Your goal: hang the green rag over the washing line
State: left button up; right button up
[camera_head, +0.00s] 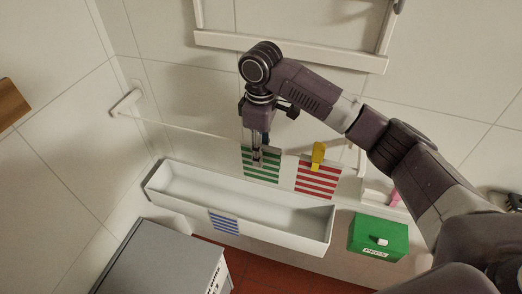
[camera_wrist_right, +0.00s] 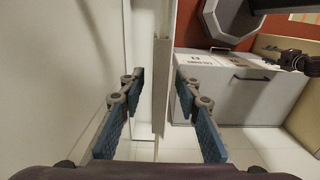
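The green-and-white striped rag (camera_head: 262,171) hangs at the thin washing line (camera_head: 190,128) in the head view, its top edge about level with the line. Whether part of it lies behind the line is hidden. My right gripper (camera_head: 258,160) points down in front of the rag's upper left part. In the wrist view its blue-padded fingers (camera_wrist_right: 160,88) stand apart, with a narrow pale upright strip between them that I cannot identify for certain. I cannot tell whether the fingers touch the rag. My left gripper does not show clearly in either view.
A red striped rag (camera_head: 317,182) hangs to the right under a yellow peg (camera_head: 319,155). A long white trough (camera_head: 180,203) lies below the line, with a blue striped rag (camera_head: 224,222) on its front. A green box (camera_head: 378,238) and a grey cabinet (camera_head: 160,262) stand nearby.

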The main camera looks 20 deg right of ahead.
notch_tip(320, 180, up, 12)
dwell(0.5)
